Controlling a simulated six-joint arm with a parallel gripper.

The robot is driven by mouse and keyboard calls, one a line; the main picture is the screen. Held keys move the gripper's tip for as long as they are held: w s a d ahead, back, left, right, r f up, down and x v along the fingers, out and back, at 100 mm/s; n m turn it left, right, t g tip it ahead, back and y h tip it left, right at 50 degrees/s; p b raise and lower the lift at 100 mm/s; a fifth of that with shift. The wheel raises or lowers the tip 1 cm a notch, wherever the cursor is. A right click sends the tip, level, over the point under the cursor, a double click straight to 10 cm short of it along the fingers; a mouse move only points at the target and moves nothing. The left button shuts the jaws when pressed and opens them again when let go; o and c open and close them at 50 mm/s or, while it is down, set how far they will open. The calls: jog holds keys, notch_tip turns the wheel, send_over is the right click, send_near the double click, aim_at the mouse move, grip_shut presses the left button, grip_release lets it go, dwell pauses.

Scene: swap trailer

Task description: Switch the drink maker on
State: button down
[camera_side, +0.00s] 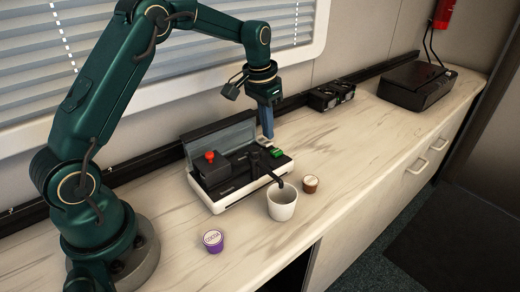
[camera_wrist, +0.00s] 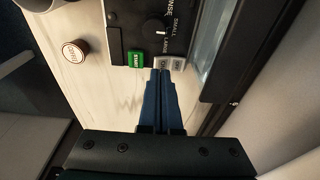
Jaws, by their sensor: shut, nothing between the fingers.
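The drink maker (camera_side: 228,192) stands on the counter with its lid raised, a red knob on its left part and a black spout over a white cup (camera_side: 282,203). In the wrist view its panel (camera_wrist: 143,25) shows a green START button (camera_wrist: 135,58), a dial (camera_wrist: 161,29) and a light-grey rocker switch (camera_wrist: 170,64). My gripper (camera_side: 267,135) is shut and empty, pointing down at the panel's right end. In the wrist view its blue fingertips (camera_wrist: 161,72) are together at the rocker's edge, right of the green button. I cannot tell whether they touch it.
A small black double unit (camera_side: 332,95) and a black box (camera_side: 417,86) stand farther back. The counter between them is clear.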

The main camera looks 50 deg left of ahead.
jog(key=shift+f, duration=0.85)
dwell(0.3)
jog(key=shift+r, duration=3.55)
notch_tip(320, 180, up, 7)
jog(key=t, duration=0.2)
send_over(268, 143)
jog(key=s+d, duration=0.2)
jog(key=d, duration=0.1)
jog(key=s+d+r+m+t, duration=0.1)
jog(key=s+d+r, duration=0.3)
jog(key=s, duration=0.4)
jog(key=s+d+f, duration=0.1)
jog(key=s+f, duration=0.3)
jog(key=s, duration=0.2)
jog(key=s+f+n, duration=0.1)
jog(key=s+f, duration=0.2)
jog(key=s, duration=0.3)
jog(key=shift+s+d+f+t, duration=0.35)
jog(key=shift+t, duration=0.05)
